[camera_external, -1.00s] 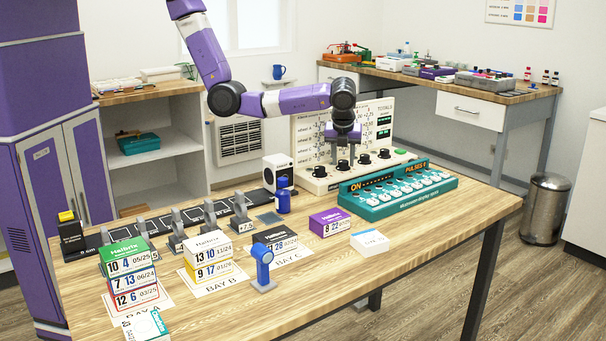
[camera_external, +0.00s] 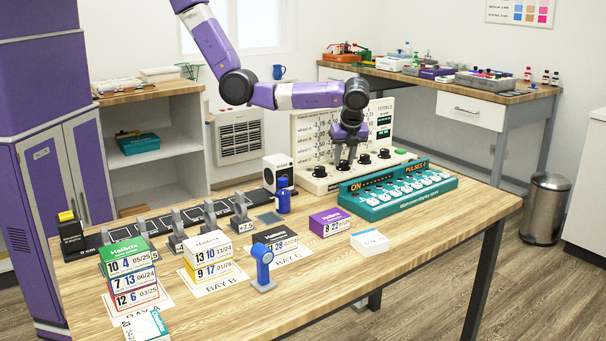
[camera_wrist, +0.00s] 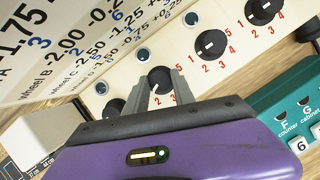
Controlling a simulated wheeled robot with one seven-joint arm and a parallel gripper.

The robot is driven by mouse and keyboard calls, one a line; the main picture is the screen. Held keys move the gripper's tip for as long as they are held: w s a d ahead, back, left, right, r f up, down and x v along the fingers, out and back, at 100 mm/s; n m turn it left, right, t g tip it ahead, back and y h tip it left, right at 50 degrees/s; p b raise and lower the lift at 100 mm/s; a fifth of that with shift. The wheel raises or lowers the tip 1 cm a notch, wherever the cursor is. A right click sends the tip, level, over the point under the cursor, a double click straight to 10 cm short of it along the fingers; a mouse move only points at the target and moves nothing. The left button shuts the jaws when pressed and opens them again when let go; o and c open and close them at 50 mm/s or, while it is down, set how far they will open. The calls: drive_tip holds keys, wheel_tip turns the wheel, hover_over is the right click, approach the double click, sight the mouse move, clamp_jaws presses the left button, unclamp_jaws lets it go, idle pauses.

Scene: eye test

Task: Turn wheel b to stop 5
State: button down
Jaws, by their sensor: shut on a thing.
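The cream control panel (camera_external: 305,181) stands at the back of the table, with a row of black knobs along its sloped base. My gripper (camera_external: 345,163) points down at the second knob from the left, which fits wheel b. In the wrist view my gripper (camera_wrist: 162,90) is shut on this black knob (camera_wrist: 159,76), with a grey finger on each side. Its white mark slants toward the lower left, near the red 2. The red numbers around it are partly hidden by the fingers. The small round window (camera_wrist: 142,54) above it shows no readable value.
Neighbouring knobs stand close on both sides, one at left (camera_wrist: 114,107) and one at right (camera_wrist: 211,43). A teal switch box (camera_external: 400,193) lies just in front of the panel. A white speaker-like box (camera_external: 278,172) stands left of it. The front right tabletop is clear.

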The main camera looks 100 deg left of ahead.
drive_tip(key=n+g, duration=0.1)
drive_tip(key=n, duration=0.1)
drive_tip(key=n+h, duration=0.1)
drive_tip(key=n, duration=0.2)
drive_tip(key=shift+w+a+n+g, duration=0.15)
drive_tip(key=shift+n+g, duration=0.15)
drive_tip(key=shift+g, duration=0.1)
drive_tip(key=n+h, duration=0.1)
drive_tip(key=n, duration=0.2)
drive_tip(key=n+g+h, duration=0.1)
drive_tip(key=n, duration=0.2)
drive_tip(key=shift+w+a+h, duration=0.1)
drive_tip(key=shift+a+h, duration=0.1)
drive_tip(key=shift+h, duration=0.1)
drive_tip(key=n+h, duration=0.1)
drive_tip(key=n, duration=0.2)
drive_tip(key=n+h, duration=0.1)
drive_tip(key=n, duration=0.2)
drive_tip(key=shift+a+r+n+p, duration=0.1)
drive_tip(key=shift+a+n+p, duration=0.05)
drive_tip(key=shift+n+p, duration=0.2)
drive_tip(key=n+t+h+p, duration=0.1)
drive_tip(key=n, duration=0.1)
drive_tip(key=n+h, duration=0.1)
drive_tip(key=n, duration=0.2)
drive_tip(key=shift+a+t+p, duration=0.15)
drive_tip(key=shift+t+p, duration=0.2)
drive_tip(key=shift+t, duration=0.05)
drive_tip(key=shift+n, duration=0.25)
